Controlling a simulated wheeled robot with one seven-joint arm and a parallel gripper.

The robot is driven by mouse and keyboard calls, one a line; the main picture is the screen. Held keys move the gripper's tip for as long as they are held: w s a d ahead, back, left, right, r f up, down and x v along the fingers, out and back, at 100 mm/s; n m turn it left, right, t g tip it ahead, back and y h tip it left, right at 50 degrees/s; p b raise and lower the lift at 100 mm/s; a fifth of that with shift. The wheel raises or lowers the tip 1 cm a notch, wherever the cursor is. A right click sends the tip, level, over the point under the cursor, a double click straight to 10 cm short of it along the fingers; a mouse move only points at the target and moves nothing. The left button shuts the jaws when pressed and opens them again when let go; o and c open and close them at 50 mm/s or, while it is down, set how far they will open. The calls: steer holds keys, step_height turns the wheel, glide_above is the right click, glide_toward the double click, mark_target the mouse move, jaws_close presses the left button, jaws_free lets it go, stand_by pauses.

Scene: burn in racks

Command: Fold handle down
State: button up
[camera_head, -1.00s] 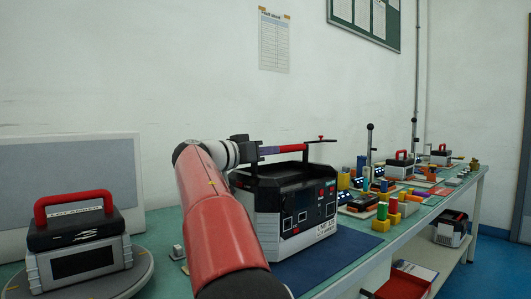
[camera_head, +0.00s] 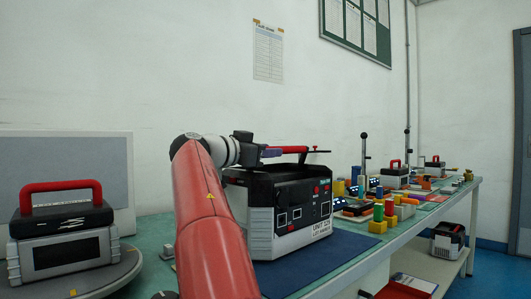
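A black and grey unit (camera_head: 287,215) stands on a dark blue mat (camera_head: 330,262) on the bench, its front showing buttons and the label "UNIT". Its red handle (camera_head: 289,149) lies roughly level above the top, with its right end near a thin rod tip. My gripper (camera_head: 268,152) is at the left part of the handle, reached by my red and white arm from the left. The fingers are small and partly hidden, so I cannot tell whether they close on the handle.
A similar case with an upright red handle (camera_head: 62,186) sits on a round turntable (camera_head: 105,276) at left. Coloured blocks (camera_head: 384,212), upright levers (camera_head: 364,150) and smaller units (camera_head: 394,178) fill the bench to the right. A red tray (camera_head: 408,285) is below.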

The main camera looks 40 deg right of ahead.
steer(key=shift+o, duration=0.4)
steer(key=shift+a, duration=0.35)
steer(key=a, duration=0.2)
steer(key=a+b, duration=0.1)
steer(key=a, duration=0.1)
steer(key=s+a, duration=0.1)
steer(key=a, duration=0.2)
